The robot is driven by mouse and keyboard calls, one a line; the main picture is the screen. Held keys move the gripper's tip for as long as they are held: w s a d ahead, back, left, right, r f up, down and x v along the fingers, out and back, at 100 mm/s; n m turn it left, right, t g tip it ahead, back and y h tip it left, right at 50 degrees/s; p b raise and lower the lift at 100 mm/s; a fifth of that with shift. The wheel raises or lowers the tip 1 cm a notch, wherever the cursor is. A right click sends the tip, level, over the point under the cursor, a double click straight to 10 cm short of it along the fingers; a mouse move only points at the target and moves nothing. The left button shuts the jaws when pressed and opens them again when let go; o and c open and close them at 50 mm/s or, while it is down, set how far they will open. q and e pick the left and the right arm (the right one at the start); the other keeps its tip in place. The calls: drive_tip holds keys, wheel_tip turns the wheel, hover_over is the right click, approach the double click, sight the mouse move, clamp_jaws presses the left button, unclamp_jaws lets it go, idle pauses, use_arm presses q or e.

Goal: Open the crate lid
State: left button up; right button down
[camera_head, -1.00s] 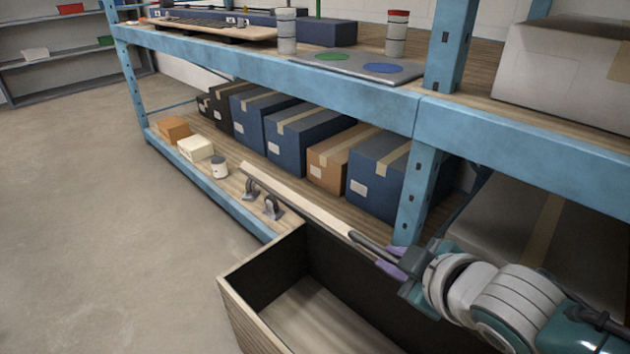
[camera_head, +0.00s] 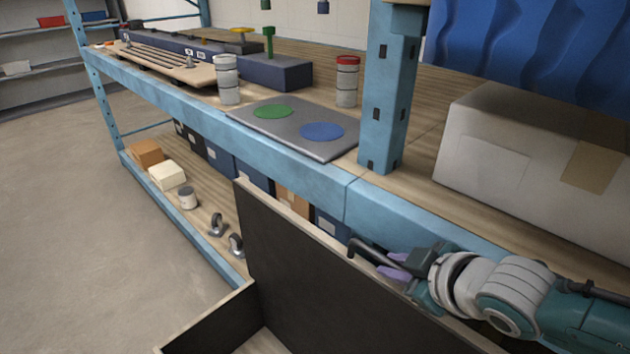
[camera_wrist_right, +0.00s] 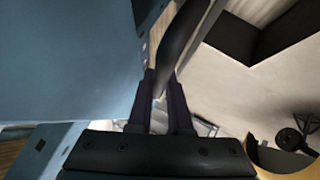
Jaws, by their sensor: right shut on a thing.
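The wooden crate (camera_head: 205,318) stands open at the bottom of the head view, with part of its pale inner floor showing. Its lid (camera_head: 310,270) is raised and shows a broad dark face, with a pale top edge. My right gripper (camera_head: 385,262) is at the lid's upper edge, shut on the dark bar handle (camera_head: 368,248). In the right wrist view the fingers (camera_wrist_right: 160,95) close around the dark handle (camera_wrist_right: 182,40). The lid's far lower part is cut off by the frame. My left gripper is not in view.
A blue shelf rack (camera_head: 300,170) stands right behind the lid. Its upper shelf holds a grey plate (camera_head: 292,130), cans and a large white carton (camera_head: 530,160). Casters (camera_head: 217,226) and small boxes (camera_head: 167,175) lie on the lower shelf. The floor at left (camera_head: 80,240) is clear.

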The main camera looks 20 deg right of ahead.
idle(0.4)
drive_tip(key=c, duration=0.8)
unclamp_jaws()
drive_tip(key=shift+c, duration=0.2)
